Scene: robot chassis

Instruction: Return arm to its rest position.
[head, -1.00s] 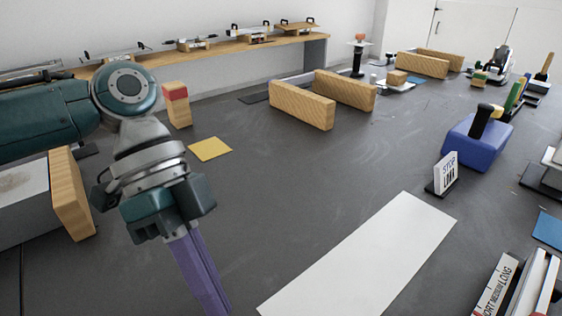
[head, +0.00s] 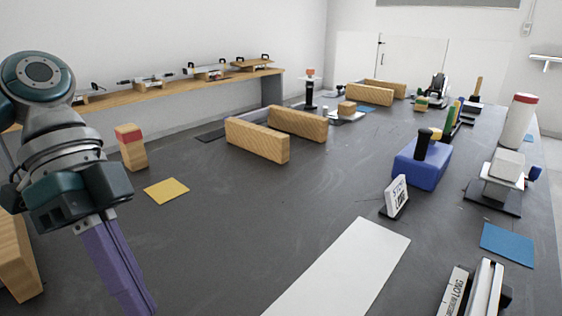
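My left arm comes in from the left in the head view, with a teal and grey wrist pointing down. Its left gripper (head: 135,300) has long purple fingers that reach toward the bottom edge, over the dark grey table (head: 210,240). The fingers are seen as one overlapping purple shape, so the gap between them is hidden. I see no separate object in them. My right arm and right gripper are out of view.
Wooden rails (head: 257,140) stand beyond. A white strip (head: 345,270), a sign (head: 397,196) and a blue box (head: 420,168) are to the right. The middle table is mostly clear.

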